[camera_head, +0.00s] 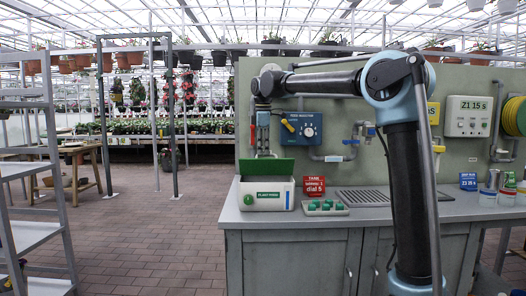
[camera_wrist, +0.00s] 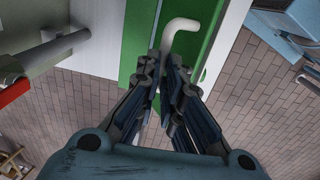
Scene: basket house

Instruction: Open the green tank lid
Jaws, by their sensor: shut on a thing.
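The tank (camera_head: 285,201) is a white box with a green label, standing at the left end of the grey counter. Its green lid (camera_head: 267,166) shows as a green panel at the top of the tank. I cannot tell how far it is tilted. My gripper (camera_head: 263,153) is above the lid, pointing down. In the wrist view my gripper (camera_wrist: 163,68) is shut on a pale, bent handle (camera_wrist: 182,24) over the green lid (camera_wrist: 139,35). The fingers hide the handle's lower part.
A red sign (camera_head: 314,186) and a tray of green items (camera_head: 325,208) stand right of the tank. A blue dial box (camera_head: 301,128) and pipes are on the panel behind. The counter's left edge is close to the tank. Brick floor lies open to the left.

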